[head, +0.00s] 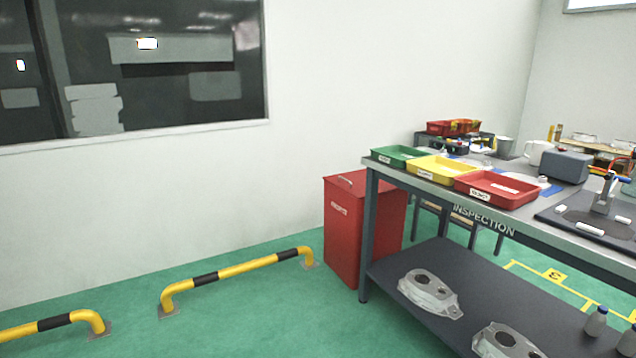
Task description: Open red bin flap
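The red bin (342,240) stands on the green floor against the wall, just left of the inspection table. It is a tall box with a white label on its front. Its red top flap (360,186) looks shut and has a small light handle (345,181) near its left side. The right part of the bin is partly hidden behind the table leg. My gripper is not in view.
The inspection table (482,222) holds green (398,163), yellow and red trays, with castings (430,292) on its lower shelf. Yellow-black floor rails (236,270) stand left of the bin. Green floor in front of the bin is clear.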

